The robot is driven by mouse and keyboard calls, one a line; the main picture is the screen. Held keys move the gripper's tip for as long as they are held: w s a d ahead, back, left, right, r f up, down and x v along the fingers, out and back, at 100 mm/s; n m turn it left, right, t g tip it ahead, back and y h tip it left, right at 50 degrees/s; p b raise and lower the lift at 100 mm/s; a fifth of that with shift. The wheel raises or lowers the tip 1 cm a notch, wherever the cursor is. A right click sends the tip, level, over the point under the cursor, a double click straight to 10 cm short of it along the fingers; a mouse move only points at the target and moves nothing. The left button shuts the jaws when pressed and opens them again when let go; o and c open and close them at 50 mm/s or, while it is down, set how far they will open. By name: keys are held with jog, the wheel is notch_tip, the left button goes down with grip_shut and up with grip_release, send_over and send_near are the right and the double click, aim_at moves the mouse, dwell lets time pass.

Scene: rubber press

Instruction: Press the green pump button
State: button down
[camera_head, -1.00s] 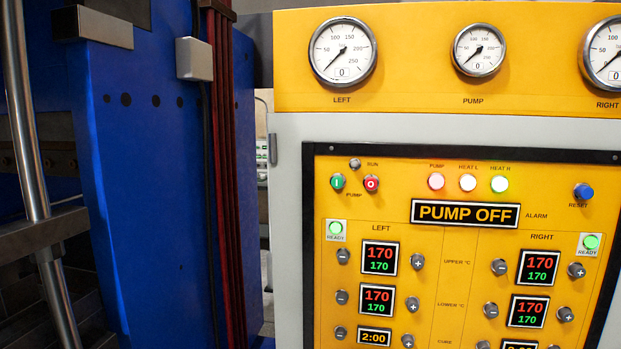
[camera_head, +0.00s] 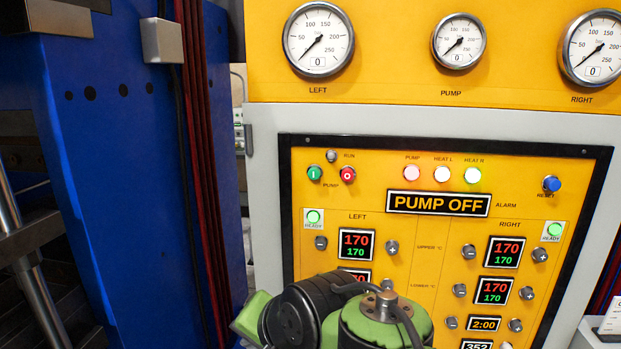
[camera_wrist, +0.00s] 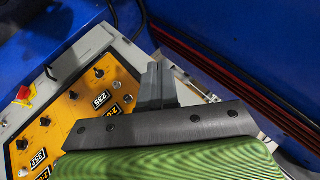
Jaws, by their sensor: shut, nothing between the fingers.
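The green pump button (camera_head: 315,173), marked "I", is at the upper left of the yellow control panel (camera_head: 430,240) in the head view. The red pump button (camera_head: 347,174), marked "O", is just right of it. The display (camera_head: 438,203) reads PUMP OFF. My green and black arm covers the panel's lower left in the head view; the fingers do not show there. In the wrist view my gripper (camera_wrist: 154,82) is shut and empty. Its fingers point toward the panel's edge and the blue machine side. The green button cannot be made out in the wrist view.
Above the panel are the left gauge (camera_head: 318,40), pump gauge (camera_head: 459,41) and right gauge (camera_head: 597,48). The blue press frame (camera_head: 120,150) and dark red cables (camera_head: 200,130) stand left.

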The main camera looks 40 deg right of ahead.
aim_at(314, 179)
jog(key=d+r+m+t+h+p, duration=0.1)
jog(key=d+r+m+t+p, duration=0.1)
jog(key=d+r+m, duration=0.3)
jog(key=w+d+r+m+t+h+p, duration=0.1)
jog(key=d+r+m, duration=0.5)
jog(key=r, duration=0.7)
jog(key=d+t+p, duration=0.1)
jog(key=p, duration=0.1)
jog(key=shift+w+h+p, duration=0.3)
jog(key=shift+p, duration=0.05)
jog(key=w+d, duration=0.1)
jog(key=d, duration=0.1)
jog(key=w+d+p, duration=0.1)
jog(key=w+d, duration=0.2)
jog(key=d, duration=0.1)
jog(key=shift+w+r, duration=0.2)
jog(key=shift+w, duration=0.2)
jog(key=shift+w+d+f+p, duration=0.15)
jog(key=shift+w+d+p, duration=0.15)
jog(key=shift+d, duration=0.15)
